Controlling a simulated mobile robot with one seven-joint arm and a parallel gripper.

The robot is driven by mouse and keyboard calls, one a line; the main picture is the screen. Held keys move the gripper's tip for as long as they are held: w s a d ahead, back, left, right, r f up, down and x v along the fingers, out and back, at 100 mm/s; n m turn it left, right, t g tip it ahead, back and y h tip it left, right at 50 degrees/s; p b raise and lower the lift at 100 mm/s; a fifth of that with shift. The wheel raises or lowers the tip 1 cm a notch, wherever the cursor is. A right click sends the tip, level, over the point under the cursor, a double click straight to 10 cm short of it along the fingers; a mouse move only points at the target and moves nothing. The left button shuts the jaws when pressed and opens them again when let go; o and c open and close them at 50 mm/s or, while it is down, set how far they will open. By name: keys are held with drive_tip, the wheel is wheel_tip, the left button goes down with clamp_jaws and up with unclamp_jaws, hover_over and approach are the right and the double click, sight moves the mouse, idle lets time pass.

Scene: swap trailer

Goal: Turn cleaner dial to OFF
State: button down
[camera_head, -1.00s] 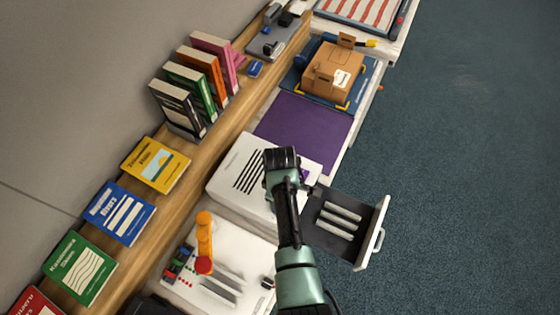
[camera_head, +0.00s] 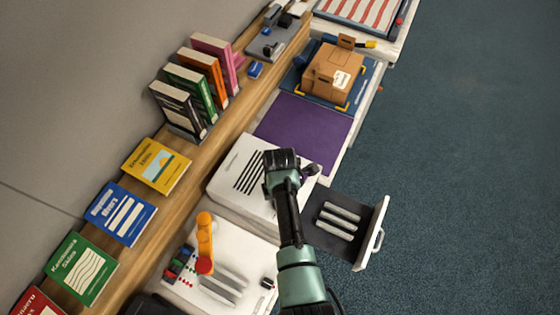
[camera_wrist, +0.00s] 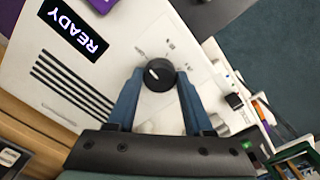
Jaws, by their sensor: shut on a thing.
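The cleaner (camera_head: 232,168) is a white box with black vent slots in the head view. In the wrist view its white top (camera_wrist: 105,55) carries a dark display reading READY (camera_wrist: 75,27). The black dial (camera_wrist: 159,75) has a white pointer mark aimed toward the upper left. In the head view my gripper (camera_head: 283,170) is over the cleaner's right part and hides the dial.
An open drawer (camera_head: 340,218) with pale bars extends right of the cleaner. A purple mat (camera_head: 305,130) and a cardboard box (camera_head: 333,70) lie beyond it. A white panel with an orange lever (camera_head: 204,240) is nearer. Books line the wooden shelf (camera_head: 195,165).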

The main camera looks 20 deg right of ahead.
idle(0.4)
drive_tip(key=shift+c, duration=1.4)
unclamp_jaws()
wheel_tip(320, 180, up, 13)
drive_tip(key=b, duration=0.1)
drive_tip(key=shift+b, duration=0.35)
